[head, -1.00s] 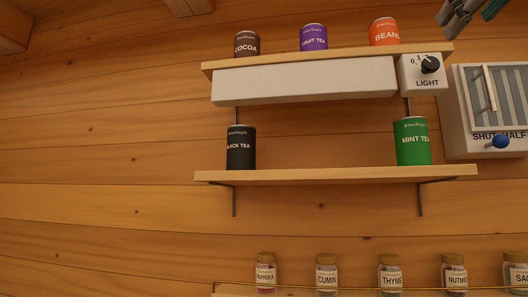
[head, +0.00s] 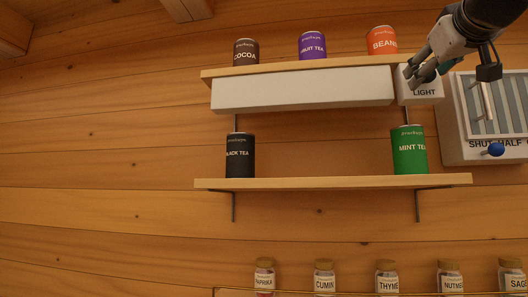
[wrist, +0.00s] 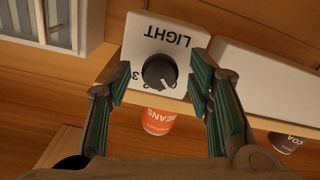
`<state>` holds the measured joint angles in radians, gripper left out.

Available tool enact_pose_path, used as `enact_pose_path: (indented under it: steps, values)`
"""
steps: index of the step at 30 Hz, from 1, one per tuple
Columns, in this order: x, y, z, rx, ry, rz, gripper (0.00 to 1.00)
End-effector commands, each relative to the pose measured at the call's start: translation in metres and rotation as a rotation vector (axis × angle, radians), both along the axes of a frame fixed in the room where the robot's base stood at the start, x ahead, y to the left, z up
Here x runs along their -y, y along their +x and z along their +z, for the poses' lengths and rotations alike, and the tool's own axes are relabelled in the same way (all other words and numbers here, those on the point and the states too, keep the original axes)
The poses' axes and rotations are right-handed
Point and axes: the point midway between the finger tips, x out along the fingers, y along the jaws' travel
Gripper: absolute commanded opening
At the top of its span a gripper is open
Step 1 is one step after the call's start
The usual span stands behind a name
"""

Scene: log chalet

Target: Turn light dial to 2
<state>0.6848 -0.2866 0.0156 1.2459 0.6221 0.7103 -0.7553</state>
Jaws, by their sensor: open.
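The white light box (head: 405,97), lettered LIGHT, hangs at the right end of the top shelf. In the head view my gripper (head: 419,76) is in front of it and hides the dial. In the wrist view, which shows the box (wrist: 146,46) upside down, the round black dial (wrist: 157,68) has a white pointer mark aimed toward the picture's bottom, slightly right. A 3 reads left of the dial; the other numbers are partly hidden or too small to read surely. My gripper (wrist: 159,79) is open, with one green-padded finger on each side of the dial, apart from it.
An orange beans can (head: 382,41) stands on the top shelf (head: 300,66) close to the light box. A long white lamp panel (head: 300,88) runs left of it. A white shutter box with a blue knob (head: 496,149) is at the right.

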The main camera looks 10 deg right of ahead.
Motion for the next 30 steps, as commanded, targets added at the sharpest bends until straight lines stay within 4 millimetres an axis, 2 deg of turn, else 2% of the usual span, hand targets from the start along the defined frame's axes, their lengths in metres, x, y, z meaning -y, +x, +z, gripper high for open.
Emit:
enact_pose_path:
  steps: [4, 10, 11, 20, 30]
  values:
    - [-0.0002, -0.0002, 0.0002, 0.000, 0.000, 0.000, 0.47]
    - [-0.0003, -0.0004, 0.0002, 0.000, 0.000, 0.000, 0.02]
    - [-0.0003, -0.0004, 0.0002, 0.000, 0.000, 0.000, 0.00]
    - [-0.0006, -0.0006, 0.0003, 0.007, 0.022, 0.001, 0.00]
    - [-0.0010, -0.0010, 0.0013, 0.062, 0.209, 0.002, 0.00]
